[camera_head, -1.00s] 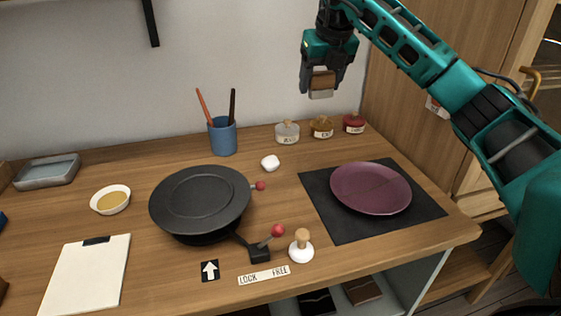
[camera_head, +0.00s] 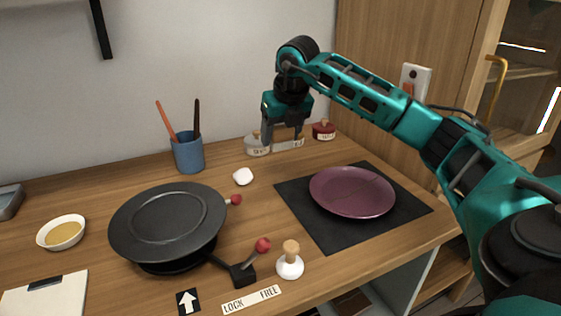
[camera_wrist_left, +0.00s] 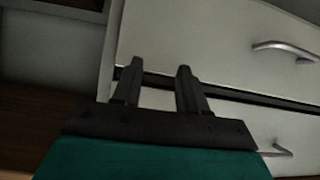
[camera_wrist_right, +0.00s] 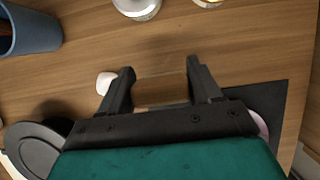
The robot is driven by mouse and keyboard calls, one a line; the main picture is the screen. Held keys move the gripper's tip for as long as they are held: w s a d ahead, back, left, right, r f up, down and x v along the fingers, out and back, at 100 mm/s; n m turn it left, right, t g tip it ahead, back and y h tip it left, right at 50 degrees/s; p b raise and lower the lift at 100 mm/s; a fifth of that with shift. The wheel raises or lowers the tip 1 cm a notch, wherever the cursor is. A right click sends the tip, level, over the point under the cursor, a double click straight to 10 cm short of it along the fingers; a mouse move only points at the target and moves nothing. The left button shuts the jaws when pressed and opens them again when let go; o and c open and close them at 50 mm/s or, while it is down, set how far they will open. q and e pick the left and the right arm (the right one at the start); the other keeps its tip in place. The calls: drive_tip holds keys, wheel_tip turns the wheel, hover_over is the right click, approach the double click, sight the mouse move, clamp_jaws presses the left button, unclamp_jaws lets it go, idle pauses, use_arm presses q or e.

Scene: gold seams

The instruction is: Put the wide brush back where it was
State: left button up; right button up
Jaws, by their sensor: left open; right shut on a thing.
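My right gripper (camera_head: 283,138) is shut on the wide brush (camera_head: 288,144), fingers pointing down, at the back of the table near the lidded jars. The brush shows as a pale strip below the fingers. In the right wrist view its brown wooden part (camera_wrist_right: 160,92) sits between the fingers, hard to tell from the tabletop. I cannot tell whether the brush touches the table. My left gripper (camera_wrist_left: 159,68) is open and empty in the left wrist view, in front of pale drawers (camera_wrist_left: 215,45). It is out of the head view.
A blue cup (camera_head: 189,155) with two sticks stands left of my right gripper. A pale jar (camera_head: 257,147) and a red jar (camera_head: 323,130) stand beside it. A plum plate (camera_head: 352,192) lies on a dark mat (camera_head: 300,214).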

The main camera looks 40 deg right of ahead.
sight(282, 149)
drive_tip(key=shift+f+b, duration=0.5)
drive_tip(key=shift+f, duration=2.5)
drive_tip(key=o, duration=0.9)
drive_tip(key=shift+f, duration=0.1)
drive_tip(key=shift+o, duration=0.2)
drive_tip(key=shift+r, duration=0.3)
drive_tip(key=p+v, duration=0.2)
drive_tip(key=v, duration=0.9)
drive_tip(key=shift+r, duration=0.35)
drive_tip(key=shift+s, duration=0.1)
